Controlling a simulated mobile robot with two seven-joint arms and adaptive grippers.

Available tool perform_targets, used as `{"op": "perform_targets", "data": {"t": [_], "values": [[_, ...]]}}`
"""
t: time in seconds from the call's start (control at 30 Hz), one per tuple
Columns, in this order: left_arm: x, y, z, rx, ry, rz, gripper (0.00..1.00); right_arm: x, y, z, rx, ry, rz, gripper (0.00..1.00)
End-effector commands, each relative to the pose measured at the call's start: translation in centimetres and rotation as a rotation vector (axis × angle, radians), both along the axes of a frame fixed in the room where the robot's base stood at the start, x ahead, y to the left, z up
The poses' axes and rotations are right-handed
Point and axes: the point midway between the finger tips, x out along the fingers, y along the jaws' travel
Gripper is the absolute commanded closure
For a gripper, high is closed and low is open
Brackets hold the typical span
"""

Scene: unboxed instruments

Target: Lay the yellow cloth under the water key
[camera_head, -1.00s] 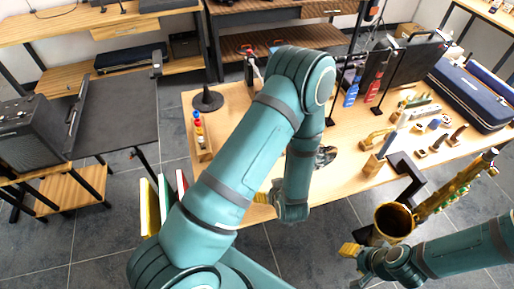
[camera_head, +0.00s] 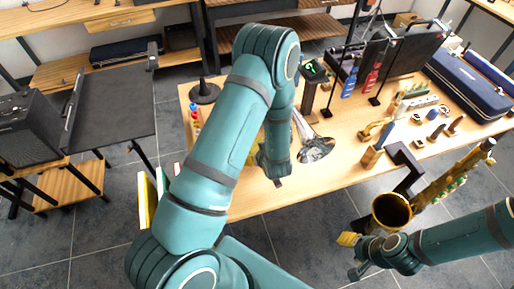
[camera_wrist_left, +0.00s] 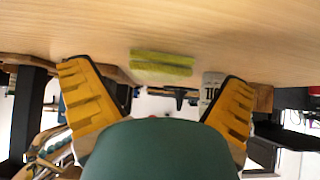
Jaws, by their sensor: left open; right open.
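A folded yellow-green strip, which looks like the yellow cloth (camera_wrist_left: 162,62), lies on the wooden table in the left wrist view. My left gripper (camera_wrist_left: 157,80) is open, its yellow fingers either side of the cloth and apart from it. In the head view the left arm hides most of that gripper and the cloth. My right gripper (camera_head: 352,254) is open and empty, beside the bell of a brass saxophone (camera_head: 391,213) off the table's front edge. A silver instrument (camera_head: 316,149) lies on the table. I cannot make out the water key.
A bottle marked OIL (camera_wrist_left: 212,86) stands close to one left finger. The table (camera_head: 330,180) has free room near its front edge. Blue cases (camera_head: 470,85), a black stand (camera_head: 405,165) and small wooden blocks crowd its right side. A black round base (camera_head: 204,93) stands at its left.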

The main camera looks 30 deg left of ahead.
Motion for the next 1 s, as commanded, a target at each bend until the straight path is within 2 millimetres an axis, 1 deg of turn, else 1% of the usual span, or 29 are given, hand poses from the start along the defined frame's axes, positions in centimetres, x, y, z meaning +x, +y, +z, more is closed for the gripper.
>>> {"op": "perform_targets", "data": {"t": [0.03, 0.13, 0.23, 0.47, 0.5, 0.57, 0.6, 0.63, 0.67, 0.83, 0.87, 1.0], "values": [[0.5, 0.7, 0.0, 0.0, -0.001, 0.004, 0.0, 0.0, 0.0, 0.0, 0.0, 0.0, 0.0, 0.53], [1.3, 1.7, 0.1, 0.002, -0.001, 0.001, 0.0, 0.0, 0.0, 0.0, 0.0, 0.0, 0.0, 0.53], [1.6, 2.0, -0.8, 0.0, 0.001, 0.001, 0.0, -0.1, 0.0, -0.2, 0.0, 0.002, 0.002, 0.53], [1.7, 2.1, -0.8, 0.0, 0.001, -0.001, 0.0, -0.1, 0.0, -0.2, 0.0, 0.002, 0.002, 0.53], [1.7, 2.1, -0.8, 0.0, 0.001, -0.001, 0.04, -0.1, 0.0, -0.2, 0.0, 0.002, 0.002, 0.53], [1.7, 2.1, -0.8, 0.0, 0.001, -0.001, 0.25, -0.1, 0.0, -0.2, 0.0, 0.002, 0.002, 0.53], [1.7, 2.1, -0.8, 0.0, 0.001, -0.001, 0.39, -0.1, 0.0, -0.2, 0.0, 0.002, 0.002, 0.53], [1.7, 2.1, -0.8, 0.0, 0.0, 0.0, 0.49, -0.1, 0.0, -0.2, 0.0, 0.002, 0.002, 0.53], [1.7, 2.1, -0.8, 0.0, 0.001, -0.001, 0.56, -0.1, 0.0, -0.2, 0.0, 0.002, 0.002, 0.53], [1.7, 2.1, -0.8, 0.0, 0.0, 0.0, 0.57, -0.1, 0.0, -0.2, 0.0, 0.002, 0.002, 0.53], [1.7, 2.1, -0.8, 0.0, 0.0, 0.0, 0.62, -0.1, 0.0, -0.2, 0.0, 0.002, 0.002, 0.53], [1.7, 2.1, -0.8, 0.0, 0.0, 0.0, 0.62, -0.1, 0.0, -0.2, 0.0, 0.002, 0.002, 0.53]]}}
